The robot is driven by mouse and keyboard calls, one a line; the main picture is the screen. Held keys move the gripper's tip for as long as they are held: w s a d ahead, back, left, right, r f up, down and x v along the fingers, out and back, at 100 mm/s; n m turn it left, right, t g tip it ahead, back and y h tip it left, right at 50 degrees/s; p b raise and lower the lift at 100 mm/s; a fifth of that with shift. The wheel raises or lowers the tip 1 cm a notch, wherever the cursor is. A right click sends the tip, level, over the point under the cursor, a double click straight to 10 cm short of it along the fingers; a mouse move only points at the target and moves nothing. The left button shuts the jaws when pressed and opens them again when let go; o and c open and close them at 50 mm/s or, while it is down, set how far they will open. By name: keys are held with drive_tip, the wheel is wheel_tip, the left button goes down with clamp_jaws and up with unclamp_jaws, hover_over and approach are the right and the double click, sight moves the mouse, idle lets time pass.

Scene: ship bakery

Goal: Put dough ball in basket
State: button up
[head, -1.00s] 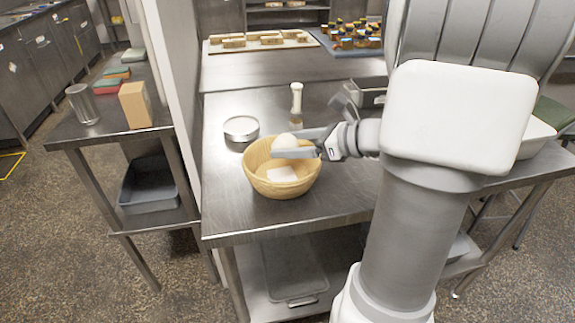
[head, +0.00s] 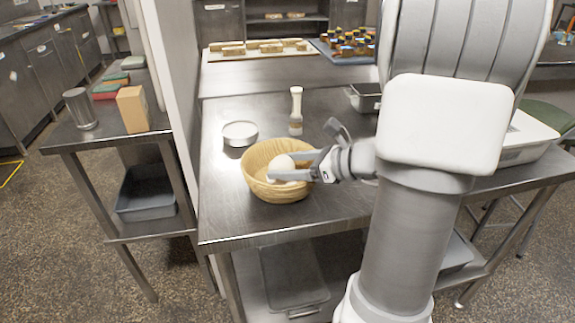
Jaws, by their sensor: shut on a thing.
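The pale round dough ball (head: 283,164) is between the fingers of my gripper (head: 288,167), which is shut on it. The tan round basket (head: 256,188) stands on the steel table. The ball and fingertips are at the basket's opening, inside the rim outline as seen from above. I cannot tell whether the ball touches the basket's bottom. The fingers come in from the right, and the far part of the ball is hidden. A pale patch shows inside the basket below the ball, partly covered.
A round metal tin (head: 240,134) stands behind the basket to the left. A pale-topped shaker or brush (head: 296,111) stands behind it. A metal pan (head: 364,97) is further back right. The steel table (head: 228,215) is clear in front of the basket.

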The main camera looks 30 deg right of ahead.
drive_tip(key=shift+s+f, duration=0.1)
drive_tip(key=shift+f, duration=0.25)
drive_tip(key=o, duration=1.3)
drive_tip(key=shift+f, duration=0.15)
drive_tip(key=shift+o, duration=0.2)
drive_tip(key=shift+r+p, duration=0.45)
drive_tip(key=shift+r, duration=0.15)
drive_tip(key=p+v, duration=0.2)
drive_tip(key=v, duration=1)
drive_tip(key=shift+r+p, duration=0.2)
drive_tip(key=shift+p, duration=0.15)
